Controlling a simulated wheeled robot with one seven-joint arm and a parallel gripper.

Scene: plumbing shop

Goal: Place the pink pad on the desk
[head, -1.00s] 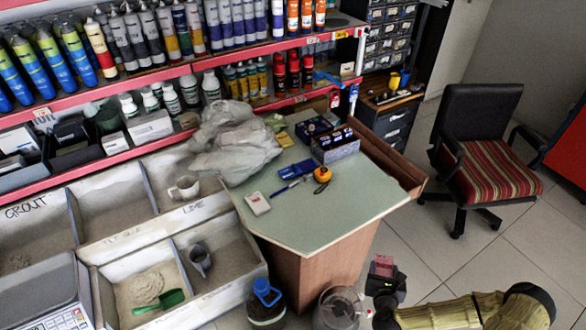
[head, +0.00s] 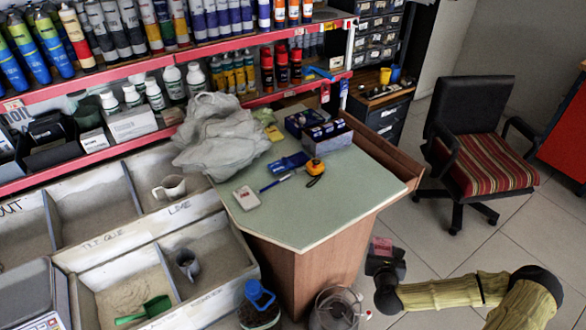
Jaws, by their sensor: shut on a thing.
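The pink pad (head: 381,246) is held at the end of my gripper (head: 382,256), in the lower right of the head view. The dark gripper is shut on it; the fingertips are small and partly hidden. The pad is apart from the desk (head: 335,205), to the right of its front corner and in front of the floor. The desk has a pale green top and brown wooden sides.
On the desk are a grey plastic bag (head: 225,135), a white box (head: 246,198), an orange tape measure (head: 314,168), blue packs (head: 289,162) and a box of goods (head: 328,138). The desk's front right top is clear. A striped chair (head: 483,165) stands right. A clear container (head: 338,308) stands below.

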